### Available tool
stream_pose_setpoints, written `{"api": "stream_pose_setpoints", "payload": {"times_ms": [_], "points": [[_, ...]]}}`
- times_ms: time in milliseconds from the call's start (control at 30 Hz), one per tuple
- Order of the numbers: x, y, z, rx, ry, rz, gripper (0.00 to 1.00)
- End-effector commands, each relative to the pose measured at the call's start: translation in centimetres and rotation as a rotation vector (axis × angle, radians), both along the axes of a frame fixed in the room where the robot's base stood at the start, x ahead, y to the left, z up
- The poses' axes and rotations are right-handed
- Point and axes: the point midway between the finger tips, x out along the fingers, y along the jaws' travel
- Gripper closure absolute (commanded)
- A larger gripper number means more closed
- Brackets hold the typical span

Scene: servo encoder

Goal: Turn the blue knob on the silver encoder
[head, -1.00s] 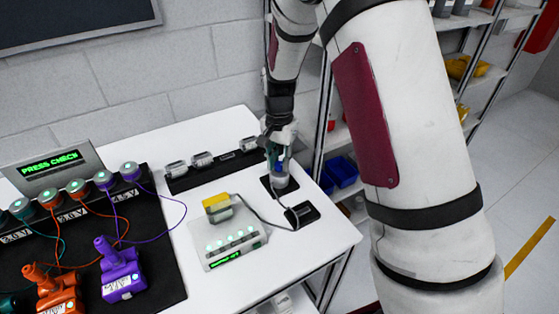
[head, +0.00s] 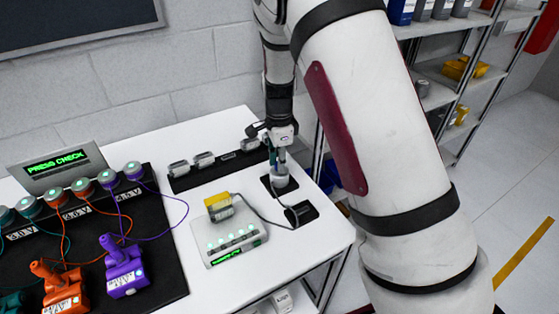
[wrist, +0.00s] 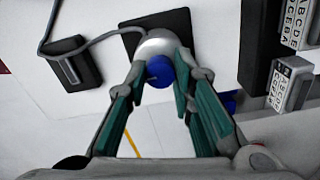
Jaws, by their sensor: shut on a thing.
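The silver encoder (wrist: 158,42) stands on a small black pad (wrist: 131,40) near the right end of the white table. In the head view the encoder (head: 281,181) is partly covered by my gripper. The blue knob (wrist: 160,71) is on top of the encoder and shows between my fingers in the wrist view. My gripper (wrist: 160,82) comes from above, with its teal finger pads on either side of the knob, shut on it. In the head view my gripper (head: 277,160) is upright over the encoder, and the knob is hidden there.
A black block (head: 300,213) sits close to the encoder, with a grey cable to the white device (head: 228,240) carrying a yellow block (head: 217,203). A black rail (head: 215,168) with silver modules lies behind. Purple (head: 123,268) and orange (head: 61,285) tools stand at left.

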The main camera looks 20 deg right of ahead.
Motion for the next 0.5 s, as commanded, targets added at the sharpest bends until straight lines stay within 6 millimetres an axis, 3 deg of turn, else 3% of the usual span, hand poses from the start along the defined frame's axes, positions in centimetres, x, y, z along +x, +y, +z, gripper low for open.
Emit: {"api": "stream_pose_setpoints", "payload": {"times_ms": [500], "points": [[-0.02,0.14,-0.09,0.001,0.001,-0.034,1.00]]}}
